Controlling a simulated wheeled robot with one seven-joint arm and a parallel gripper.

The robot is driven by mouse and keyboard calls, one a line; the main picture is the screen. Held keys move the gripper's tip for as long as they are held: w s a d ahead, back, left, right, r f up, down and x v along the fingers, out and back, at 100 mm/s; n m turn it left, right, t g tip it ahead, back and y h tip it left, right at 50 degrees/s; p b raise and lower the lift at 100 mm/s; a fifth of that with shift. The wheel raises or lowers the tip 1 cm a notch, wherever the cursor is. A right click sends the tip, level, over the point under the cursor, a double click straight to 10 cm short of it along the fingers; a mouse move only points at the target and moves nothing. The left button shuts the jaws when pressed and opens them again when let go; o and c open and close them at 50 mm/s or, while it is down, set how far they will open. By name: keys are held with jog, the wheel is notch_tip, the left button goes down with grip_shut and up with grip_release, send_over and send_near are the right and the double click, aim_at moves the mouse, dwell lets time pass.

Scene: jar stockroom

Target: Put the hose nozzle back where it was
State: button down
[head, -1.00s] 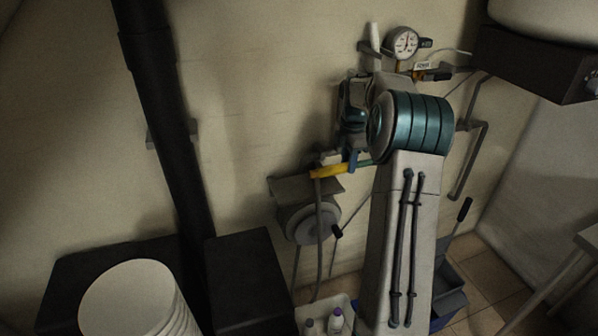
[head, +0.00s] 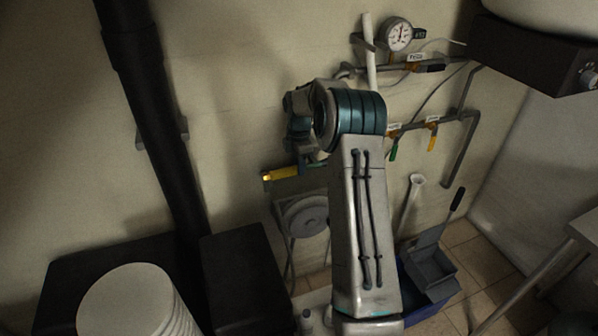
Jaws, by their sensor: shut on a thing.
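A grey hose hangs below the nozzle, beside the grey round reel (head: 305,215) on the wall. The place where the nozzle was kept cannot be told from these frames.
Wall pipes with a gauge (head: 399,34), a white upright tube (head: 369,52) and tagged valves (head: 432,140) are at the upper right. A blue bucket (head: 427,303) with a grey dustpan (head: 432,266) stands right of my arm. Black boxes (head: 243,275) and white stacked discs (head: 128,300) are lower left.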

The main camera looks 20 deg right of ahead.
jog(key=shift+f+p, duration=0.4)
jog(key=shift+f, duration=1.5)
jog(key=shift+f, duration=0.1)
jog(key=c, duration=1.1)
grip_release()
